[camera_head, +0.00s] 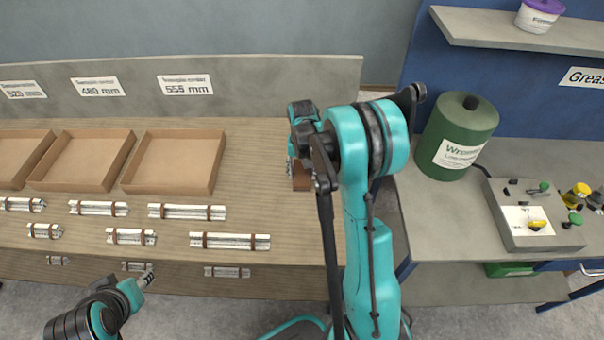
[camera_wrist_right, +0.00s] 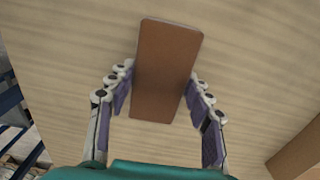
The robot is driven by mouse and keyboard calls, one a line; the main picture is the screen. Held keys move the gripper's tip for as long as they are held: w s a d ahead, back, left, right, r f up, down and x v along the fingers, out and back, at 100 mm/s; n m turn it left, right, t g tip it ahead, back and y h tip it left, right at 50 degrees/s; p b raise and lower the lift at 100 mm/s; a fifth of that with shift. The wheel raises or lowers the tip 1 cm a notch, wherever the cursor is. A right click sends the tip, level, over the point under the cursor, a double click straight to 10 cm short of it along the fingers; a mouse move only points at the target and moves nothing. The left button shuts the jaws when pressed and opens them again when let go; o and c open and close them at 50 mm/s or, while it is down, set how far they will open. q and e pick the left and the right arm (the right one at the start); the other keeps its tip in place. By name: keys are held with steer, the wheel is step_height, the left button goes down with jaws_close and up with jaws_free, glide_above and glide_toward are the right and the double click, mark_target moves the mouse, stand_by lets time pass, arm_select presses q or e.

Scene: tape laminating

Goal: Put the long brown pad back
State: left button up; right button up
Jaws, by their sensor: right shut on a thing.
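The long brown pad (camera_wrist_right: 166,65) is a flat brown block between the fingers of my right gripper (camera_wrist_right: 160,88) in the right wrist view. The gripper is shut on it, over the pale wooden table top. In the head view a small brown part of the pad (camera_head: 301,177) shows below my right gripper (camera_head: 298,160); my arm hides much of both. My left gripper (camera_head: 143,279) shows only in small part at the lower left, in front of the table; its fingers are not clear.
Open brown trays (camera_head: 172,162) stand along the back of the wooden table (camera_head: 270,200). Several silver bars with brown bands (camera_head: 230,241) lie in front of them. To the right, a grey bench (camera_head: 440,215) bears a green canister (camera_head: 458,135) and a control box (camera_head: 530,225).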

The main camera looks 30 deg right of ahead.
steer(key=shift+f, duration=0.15)
steer(key=o, duration=1.1)
